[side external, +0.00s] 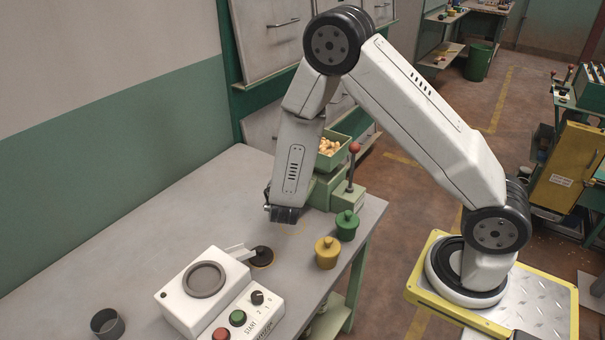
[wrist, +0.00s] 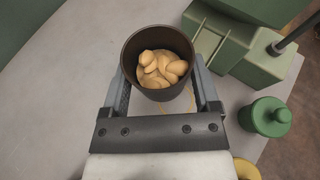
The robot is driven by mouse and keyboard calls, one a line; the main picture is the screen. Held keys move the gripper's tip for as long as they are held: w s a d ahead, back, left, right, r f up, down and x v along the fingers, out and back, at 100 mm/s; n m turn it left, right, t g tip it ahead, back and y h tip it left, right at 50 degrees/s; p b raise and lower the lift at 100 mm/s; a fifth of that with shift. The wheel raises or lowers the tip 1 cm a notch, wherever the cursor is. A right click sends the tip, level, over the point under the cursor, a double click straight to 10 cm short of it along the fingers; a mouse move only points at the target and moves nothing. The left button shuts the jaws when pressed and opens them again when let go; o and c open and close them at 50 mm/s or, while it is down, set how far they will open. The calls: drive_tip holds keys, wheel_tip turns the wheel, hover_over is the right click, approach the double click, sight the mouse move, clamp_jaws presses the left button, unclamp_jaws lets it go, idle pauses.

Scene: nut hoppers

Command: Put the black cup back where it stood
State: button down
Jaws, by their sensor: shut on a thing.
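The black cup (wrist: 160,88) is between the two fingers of my gripper (wrist: 161,92) in the wrist view. It is dark, upright or nearly so, and holds pale tan nuts (wrist: 163,68). In the side view my gripper (side external: 285,214) points down over the table, in front of the green hopper, and is shut on the cup. The cup is mostly hidden there behind the gripper. A thin orange line (side external: 291,231) shows on the table under the gripper. Whether the cup touches the table I cannot tell.
The green hopper (side external: 325,190) with a red-knobbed lever stands just beyond. A green jar (side external: 346,226) and a yellow jar (side external: 327,254) stand at the right edge. A white machine (side external: 190,301), a black round pad (side external: 261,258) and a dark grey cup (side external: 107,324) are nearer. The table's left is clear.

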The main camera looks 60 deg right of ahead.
drive_tip(key=w+a+r+n+t+y, duration=0.1)
drive_tip(key=a+r+n+t+y, duration=0.1)
drive_tip(key=r, duration=0.7)
drive_tip(key=a+r+n+t+y, duration=0.2)
drive_tip(key=a+r+n+y, duration=0.2)
drive_tip(key=r, duration=0.5)
drive_tip(key=shift+w+a+n+t+y, duration=0.3)
drive_tip(key=shift+w+a+n+y, duration=0.15)
drive_tip(key=shift+a, duration=0.6)
drive_tip(key=shift+s+r, duration=0.1)
